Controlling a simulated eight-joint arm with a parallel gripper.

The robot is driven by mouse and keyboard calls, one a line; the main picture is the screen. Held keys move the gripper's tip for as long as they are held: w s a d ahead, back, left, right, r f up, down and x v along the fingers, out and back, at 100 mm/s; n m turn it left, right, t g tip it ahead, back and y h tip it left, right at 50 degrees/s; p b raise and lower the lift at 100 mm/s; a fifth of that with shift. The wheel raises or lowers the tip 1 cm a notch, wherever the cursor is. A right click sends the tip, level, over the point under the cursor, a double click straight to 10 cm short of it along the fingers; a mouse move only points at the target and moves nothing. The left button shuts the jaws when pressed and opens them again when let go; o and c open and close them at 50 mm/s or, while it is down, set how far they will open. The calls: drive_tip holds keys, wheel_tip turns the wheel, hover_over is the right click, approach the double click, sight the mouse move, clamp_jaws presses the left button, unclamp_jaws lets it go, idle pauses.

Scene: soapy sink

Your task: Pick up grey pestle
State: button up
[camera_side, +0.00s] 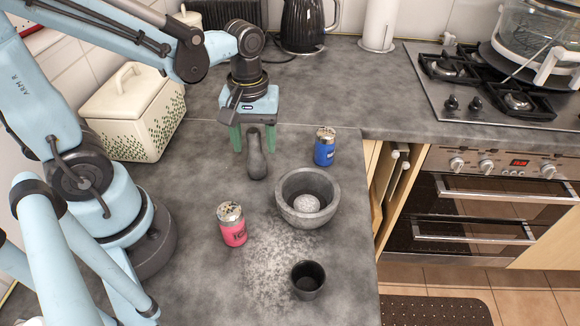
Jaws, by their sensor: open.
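The grey pestle (257,156) stands upright on the dark grey counter, its narrow end up and its wider end down. My gripper (253,143) points down with its two green fingers spread apart, one to the left and one to the right of the pestle's top. In this view the fingers are around or just behind the pestle; the exact depth is hard to tell. Nothing is held between them.
A grey stone mortar (296,212) with a pale ball in it stands right of the pestle. A blue shaker (324,147), a pink shaker (232,224) and a small black cup (308,281) stand around it. A cream bread bin (133,108) is at left. Spilled powder (265,262) lies in front.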

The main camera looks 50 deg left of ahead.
drive_tip(key=shift+f, duration=0.6)
drive_tip(key=c, duration=1)
drive_tip(key=shift+r, duration=0.15)
